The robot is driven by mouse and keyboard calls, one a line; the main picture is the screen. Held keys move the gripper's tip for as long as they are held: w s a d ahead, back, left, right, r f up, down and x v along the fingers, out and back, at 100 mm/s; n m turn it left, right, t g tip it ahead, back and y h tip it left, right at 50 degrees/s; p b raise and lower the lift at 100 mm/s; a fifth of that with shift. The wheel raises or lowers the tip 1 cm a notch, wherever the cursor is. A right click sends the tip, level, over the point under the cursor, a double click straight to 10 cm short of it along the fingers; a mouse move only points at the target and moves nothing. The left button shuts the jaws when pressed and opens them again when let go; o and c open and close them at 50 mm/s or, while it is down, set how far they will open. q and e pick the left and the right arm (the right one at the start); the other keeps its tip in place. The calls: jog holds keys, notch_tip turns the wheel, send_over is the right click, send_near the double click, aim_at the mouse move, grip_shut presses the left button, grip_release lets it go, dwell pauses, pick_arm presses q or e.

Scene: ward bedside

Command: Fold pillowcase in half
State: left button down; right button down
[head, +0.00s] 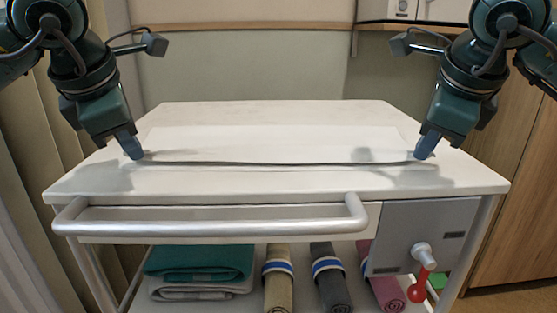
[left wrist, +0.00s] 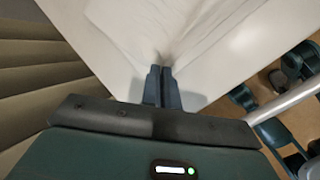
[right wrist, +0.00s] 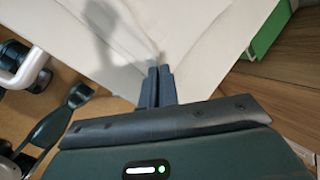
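The white pillowcase (head: 270,141) lies on the white top of the trolley (head: 440,178). Its near edge runs between my two grippers and looks slightly raised, with a thin shadow under it. My left gripper (head: 136,155) is shut on the near left corner; the left wrist view shows the cloth (left wrist: 150,25) creased at the fingertips. My right gripper (head: 422,155) is shut on the near right corner; the right wrist view shows the cloth (right wrist: 135,25) drawn to the fingertips. The pillowcase's far edge is faint against the white top.
A metal rail handle (head: 210,228) runs along the trolley's front. The shelf below holds folded teal cloth (head: 200,262) and rolled towels (head: 329,278). A red-tipped fitting (head: 421,270) hangs at the front right. A wall stands behind; a wooden cabinet (head: 520,180) is at right.

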pick_arm(q)
jog(key=shift+s+f, duration=0.1)
jog(key=shift+f, duration=0.2)
pick_arm(e)
jog(key=shift+s+f, duration=0.1)
jog(key=shift+f, duration=0.2)
pick_arm(q)
jog(key=c, duration=2.1)
grip_release()
pick_arm(e)
jog(key=c, duration=2.1)
grip_release()
